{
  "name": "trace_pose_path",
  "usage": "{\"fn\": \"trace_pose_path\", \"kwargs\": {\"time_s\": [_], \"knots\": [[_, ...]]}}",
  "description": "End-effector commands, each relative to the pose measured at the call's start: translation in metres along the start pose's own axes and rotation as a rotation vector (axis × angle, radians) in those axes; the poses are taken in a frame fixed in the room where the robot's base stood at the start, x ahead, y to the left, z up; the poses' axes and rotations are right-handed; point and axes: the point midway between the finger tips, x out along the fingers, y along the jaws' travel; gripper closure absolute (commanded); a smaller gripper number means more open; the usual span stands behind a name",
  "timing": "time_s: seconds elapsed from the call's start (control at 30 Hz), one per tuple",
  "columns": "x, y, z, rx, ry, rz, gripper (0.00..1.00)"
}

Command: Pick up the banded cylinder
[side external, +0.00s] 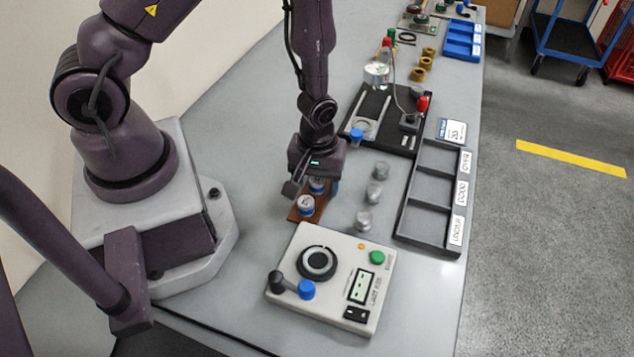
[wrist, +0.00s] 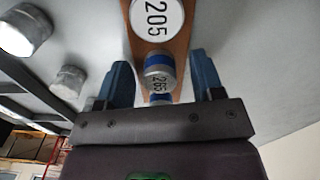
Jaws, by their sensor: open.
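Short silver cylinders with blue bands and white number tops stand on a narrow brown board (side external: 322,209). The near banded cylinder (side external: 306,206) and a second banded cylinder (side external: 317,185) show in the side view. In the wrist view, one top reading 205 (wrist: 157,16) is closest to the camera, and a blue-banded cylinder (wrist: 158,72) lies between the fingers in the picture. Part of another shows below it, mostly hidden. My gripper (wrist: 160,66) is open, pointing down over the board, its blue fingers on either side of the row. I cannot tell whether they touch anything.
Plain grey cylinders (side external: 373,193) stand in a row right of the board. A dark sorting tray (side external: 402,225) lies further right. A control box (side external: 330,275) with knobs is in front, and a black fixture plate (side external: 395,135) is behind.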

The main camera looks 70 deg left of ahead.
Motion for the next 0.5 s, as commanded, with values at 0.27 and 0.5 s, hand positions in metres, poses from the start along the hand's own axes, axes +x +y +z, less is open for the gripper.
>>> {"fn": "trace_pose_path", "kwargs": {"time_s": [0.27, 0.5], "knots": [[-0.0001, 0.0001, -0.0001, 0.000, 0.000, 0.000, 0.59], [-0.0004, 0.0002, -0.0002, 0.000, 0.000, 0.000, 0.96]]}}
